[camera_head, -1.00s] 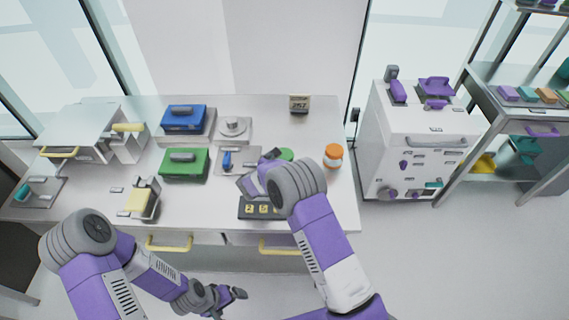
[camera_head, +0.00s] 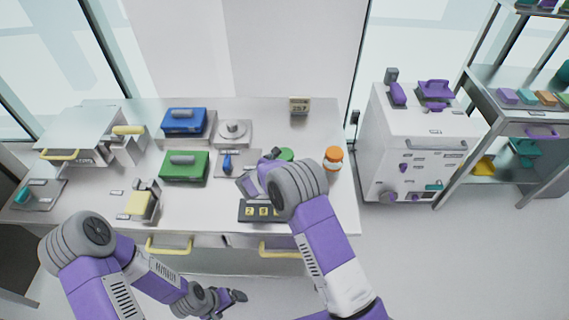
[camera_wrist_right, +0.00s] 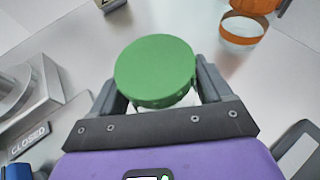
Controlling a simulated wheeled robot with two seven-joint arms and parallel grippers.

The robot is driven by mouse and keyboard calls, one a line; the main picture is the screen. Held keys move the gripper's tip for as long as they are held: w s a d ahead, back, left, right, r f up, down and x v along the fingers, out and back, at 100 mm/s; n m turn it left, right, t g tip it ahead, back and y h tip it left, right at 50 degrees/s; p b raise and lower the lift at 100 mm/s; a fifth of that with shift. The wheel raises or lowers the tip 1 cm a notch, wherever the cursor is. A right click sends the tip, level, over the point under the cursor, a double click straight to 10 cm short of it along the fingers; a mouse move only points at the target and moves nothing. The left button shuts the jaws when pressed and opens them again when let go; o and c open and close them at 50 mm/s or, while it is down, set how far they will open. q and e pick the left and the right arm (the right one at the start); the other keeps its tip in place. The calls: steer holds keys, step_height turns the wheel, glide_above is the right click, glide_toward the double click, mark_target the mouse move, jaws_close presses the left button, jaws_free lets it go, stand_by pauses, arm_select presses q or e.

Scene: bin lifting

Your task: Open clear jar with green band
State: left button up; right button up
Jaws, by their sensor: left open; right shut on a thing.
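The clear jar with the green lid (camera_wrist_right: 155,70) stands on the table, seen from above in the right wrist view. In the head view only part of its green lid (camera_head: 286,154) shows past my right arm. My right gripper (camera_wrist_right: 160,92) is shut on the jar, one finger on each side of the lid; the jar body below is mostly hidden. My left gripper (camera_head: 232,297) is open and empty, low in front of the table and away from the jar.
An orange-lidded jar (camera_head: 333,155) stands just right of the green one. A small display (camera_head: 299,105) is behind. Left are a green-topped box (camera_head: 184,166), a blue-topped box (camera_head: 184,121) and a device marked CLOSED (camera_wrist_right: 28,140). A dark number panel (camera_head: 255,211) sits at the front.

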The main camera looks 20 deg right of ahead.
step_height(320, 180, up, 9)
steer(key=shift+f+p, duration=0.2)
steer(key=shift+p, duration=0.2)
steer(key=o, duration=0.5)
steer(key=c, duration=0.8)
steer(key=shift+s+f, duration=0.1)
